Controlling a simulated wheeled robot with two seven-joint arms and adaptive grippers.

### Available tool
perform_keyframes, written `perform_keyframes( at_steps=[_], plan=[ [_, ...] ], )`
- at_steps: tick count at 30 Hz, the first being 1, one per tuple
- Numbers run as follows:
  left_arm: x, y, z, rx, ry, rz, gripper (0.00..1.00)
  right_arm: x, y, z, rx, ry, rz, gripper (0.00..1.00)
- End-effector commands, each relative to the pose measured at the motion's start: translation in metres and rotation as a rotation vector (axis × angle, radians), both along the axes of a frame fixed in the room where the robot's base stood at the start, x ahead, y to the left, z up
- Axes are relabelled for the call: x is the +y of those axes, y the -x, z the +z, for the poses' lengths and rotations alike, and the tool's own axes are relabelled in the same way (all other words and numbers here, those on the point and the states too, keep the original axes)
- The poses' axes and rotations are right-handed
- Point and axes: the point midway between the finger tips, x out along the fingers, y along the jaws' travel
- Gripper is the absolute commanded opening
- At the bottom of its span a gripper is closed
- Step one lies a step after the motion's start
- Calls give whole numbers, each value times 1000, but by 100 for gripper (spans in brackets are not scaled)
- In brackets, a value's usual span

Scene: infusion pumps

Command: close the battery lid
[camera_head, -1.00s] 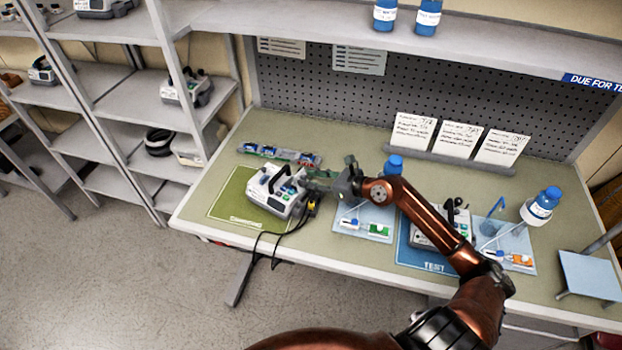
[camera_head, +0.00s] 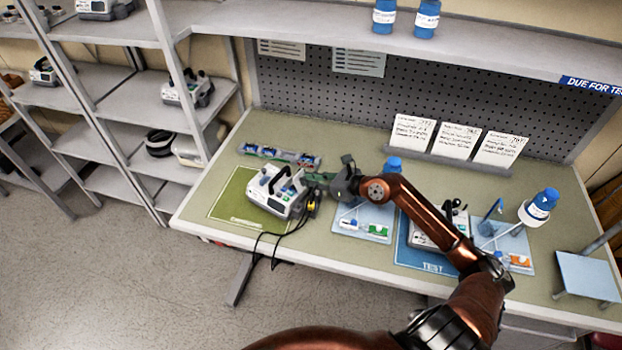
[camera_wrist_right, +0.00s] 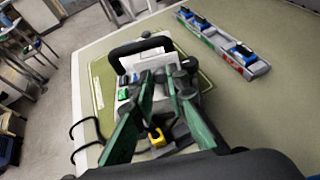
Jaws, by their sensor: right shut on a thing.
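The white-and-grey infusion pump (camera_head: 274,197) with a black carry handle stands on the green mat (camera_head: 231,202) at the left of the bench. My right gripper (camera_head: 309,181) reaches in from the right to the pump's right side. In the right wrist view, the two green fingers of the gripper (camera_wrist_right: 170,80) are close together against the near side of the pump (camera_wrist_right: 133,68). They are shut on a small part there, which I take to be the battery lid; it is mostly hidden by the fingertips. My left gripper is out of view.
A rack of battery packs (camera_head: 279,155) lies behind the pump. A yellow-and-black plug (camera_wrist_right: 156,137) with dark cables sits close by the gripper. A second pump (camera_head: 428,236) is on the blue TEST mat, partly behind my right arm. A blue-capped bottle (camera_head: 541,205) stands right.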

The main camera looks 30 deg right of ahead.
Motion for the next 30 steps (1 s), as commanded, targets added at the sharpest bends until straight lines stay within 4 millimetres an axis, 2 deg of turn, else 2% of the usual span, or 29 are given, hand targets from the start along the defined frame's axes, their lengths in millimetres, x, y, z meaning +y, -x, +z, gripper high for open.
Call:
perform_keyframes(
  at_steps=[1,6,15,21,30],
  plan=[
    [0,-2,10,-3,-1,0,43,0,-1,7,16,10,0,0],
    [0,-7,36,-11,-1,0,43,2,-7,13,101,49,2,0],
    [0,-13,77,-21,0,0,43,9,-25,16,331,150,-1,0],
    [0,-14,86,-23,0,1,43,15,-38,11,506,221,-2,0],
    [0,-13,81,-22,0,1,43,23,-54,1,768,330,-2,0]
  ],
)
